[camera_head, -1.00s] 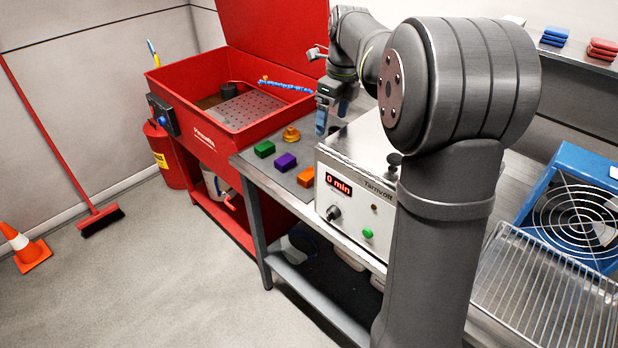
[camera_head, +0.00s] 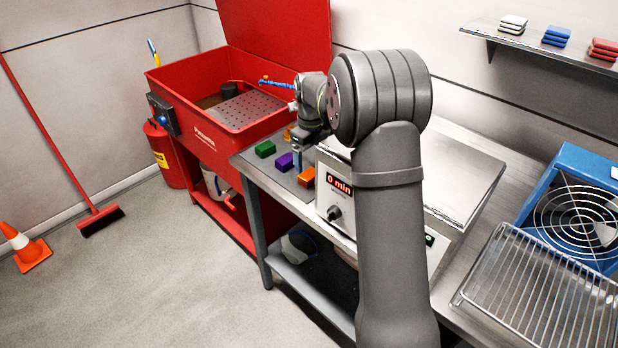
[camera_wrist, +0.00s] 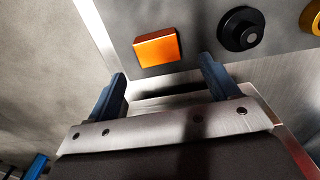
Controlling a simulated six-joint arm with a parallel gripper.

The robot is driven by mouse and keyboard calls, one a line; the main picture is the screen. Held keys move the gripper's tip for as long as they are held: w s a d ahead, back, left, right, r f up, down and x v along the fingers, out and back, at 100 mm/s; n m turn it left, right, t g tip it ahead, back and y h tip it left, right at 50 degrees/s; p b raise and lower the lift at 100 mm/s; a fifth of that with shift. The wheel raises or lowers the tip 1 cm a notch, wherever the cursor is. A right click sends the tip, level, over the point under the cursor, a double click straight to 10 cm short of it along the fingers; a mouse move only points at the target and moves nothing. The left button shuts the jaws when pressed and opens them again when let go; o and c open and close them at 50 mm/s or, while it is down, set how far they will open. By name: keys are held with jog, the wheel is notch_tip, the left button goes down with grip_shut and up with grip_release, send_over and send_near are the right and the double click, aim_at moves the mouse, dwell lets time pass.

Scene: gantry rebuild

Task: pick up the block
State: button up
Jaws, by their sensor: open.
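Three blocks lie on the grey bench mat in the head view: a green block (camera_head: 265,149), a purple block (camera_head: 284,162) and an orange block (camera_head: 306,176). The task does not say which block. My gripper (camera_head: 299,160) is low above the mat in the head view, near the purple and orange blocks. In the wrist view my gripper (camera_wrist: 163,72) shows two blue fingers, spread apart and empty. The orange block (camera_wrist: 158,47) shows just beyond the fingertips, between them in the picture; it appears apart from both.
In the wrist view a black round part (camera_wrist: 240,30) and a gold part (camera_wrist: 312,17) stand right of the orange block. A red parts washer (camera_head: 200,135) stands left of the bench. The box with the "0 min" display (camera_head: 338,184) is close at right.

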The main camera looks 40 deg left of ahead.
aim_at(309, 173)
jog(key=shift+s+a+f, duration=0.1)
jog(key=shift+f, duration=1.5)
jog(key=shift+s+a+f, duration=0.1)
jog(key=shift+f, duration=1.45)
jog(key=shift+r, duration=0.1)
jog(key=c, duration=1.2)
